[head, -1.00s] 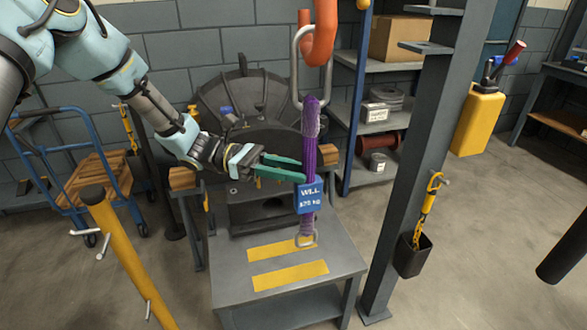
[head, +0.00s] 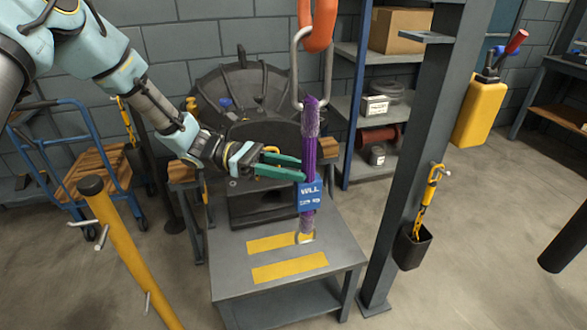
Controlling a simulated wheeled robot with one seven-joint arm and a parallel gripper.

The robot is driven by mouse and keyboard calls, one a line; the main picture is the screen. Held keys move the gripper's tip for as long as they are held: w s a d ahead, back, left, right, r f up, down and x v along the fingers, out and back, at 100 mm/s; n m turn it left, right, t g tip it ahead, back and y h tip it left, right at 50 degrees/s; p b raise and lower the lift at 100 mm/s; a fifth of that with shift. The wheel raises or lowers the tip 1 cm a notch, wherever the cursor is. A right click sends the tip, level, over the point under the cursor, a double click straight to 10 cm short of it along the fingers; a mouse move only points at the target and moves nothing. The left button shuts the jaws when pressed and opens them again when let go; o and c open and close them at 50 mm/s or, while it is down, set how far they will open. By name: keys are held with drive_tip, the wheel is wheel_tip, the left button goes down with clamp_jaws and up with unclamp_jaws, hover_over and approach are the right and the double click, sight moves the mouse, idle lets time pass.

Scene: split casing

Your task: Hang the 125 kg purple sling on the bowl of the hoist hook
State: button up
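The purple sling (head: 309,140) hangs upright in the head view, with a long steel link (head: 297,75) at its top and a small steel ring (head: 304,237) at its bottom. A blue tag (head: 310,192) on it reads "WLL"; the figure below is too small to read. The orange hoist hook (head: 319,30) is at the top edge, partly out of frame. The link's upper end overlaps the hook's left side; I cannot tell whether it sits in the bowl. My gripper (head: 300,167) reaches in from the left, its green fingers closed at the sling just above the tag; their tips are partly hidden.
A grey table (head: 230,280) with yellow stripes (head: 290,270) stands below the sling. A grey post (head: 410,170) with a yellow strap in a black holder (head: 412,250) is close on the right. A yellow post (head: 125,245) with pegs stands front left. Shelves (head: 400,75) are behind.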

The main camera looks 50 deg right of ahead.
drive_tip(key=o, duration=0.4)
drive_tip(key=shift+o, duration=0.2)
drive_tip(key=shift+f, duration=0.1)
drive_tip(key=b+v, duration=0.4)
drive_tip(key=v, duration=0.7)
drive_tip(key=w+a+m+t+y, duration=0.1)
drive_tip(key=w+a+t, duration=0.3)
drive_tip(key=a, duration=1)
drive_tip(key=w+a+f+m+t+y, duration=0.1)
drive_tip(key=w+a+t, duration=0.3)
drive_tip(key=a+t, duration=0.4)
drive_tip(key=w+a+f+m+t+y, duration=0.1)
drive_tip(key=a+t, duration=0.5)
drive_tip(key=a, duration=1.5)
drive_tip(key=w+m+y, duration=0.1)
drive_tip(key=w+y, duration=0.1)
drive_tip(key=w, duration=0.1)
drive_tip(key=shift+w+a+f+m+t, duration=0.15)
drive_tip(key=shift+a+f+m+t, duration=0.1)
drive_tip(key=shift+m+t, duration=0.15)
